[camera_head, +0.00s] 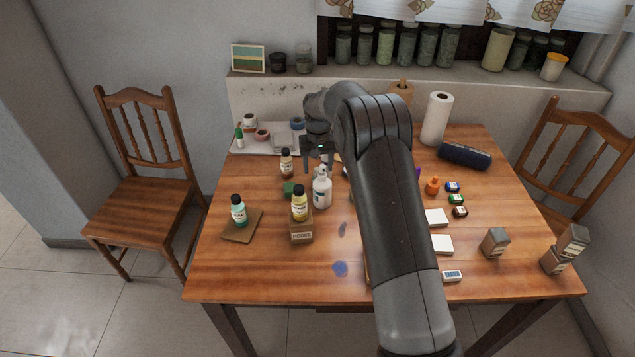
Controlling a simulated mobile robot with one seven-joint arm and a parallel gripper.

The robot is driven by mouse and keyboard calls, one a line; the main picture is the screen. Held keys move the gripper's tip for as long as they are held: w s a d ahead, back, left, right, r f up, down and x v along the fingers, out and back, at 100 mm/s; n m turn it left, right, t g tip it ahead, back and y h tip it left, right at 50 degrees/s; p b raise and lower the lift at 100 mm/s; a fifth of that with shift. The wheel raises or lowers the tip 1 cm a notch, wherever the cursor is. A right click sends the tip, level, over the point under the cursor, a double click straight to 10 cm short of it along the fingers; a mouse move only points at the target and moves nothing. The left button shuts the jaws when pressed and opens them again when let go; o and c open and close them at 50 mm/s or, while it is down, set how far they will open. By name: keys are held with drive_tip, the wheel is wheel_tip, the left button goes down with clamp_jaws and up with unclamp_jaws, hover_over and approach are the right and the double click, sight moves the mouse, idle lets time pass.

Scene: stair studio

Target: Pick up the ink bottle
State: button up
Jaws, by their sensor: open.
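Several small bottles on the table could be the ink bottle, and I cannot tell which one is meant. A brown bottle (286,164) with a pale label stands upright just left of my gripper. A yellow bottle (299,204) stands on a small box, and a teal bottle (239,211) stands on a brown square. Small dark squat pots (457,199) sit at the right. My gripper (319,166) points down over the back-middle of the table, open, above and behind a white bottle (322,190). My arm hides part of the table.
A tray (262,145) with small items lies at the back left. A paper roll (437,118) and a dark blue cylinder (465,155) stand and lie at the back right. White blocks and grey-brown boxes (495,243) are at the right.

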wheel_tip(320, 180, down, 5)
drive_tip(key=shift+w+a, duration=0.1)
drive_tip(key=shift+a, duration=0.05)
drive_tip(key=c, duration=1.1)
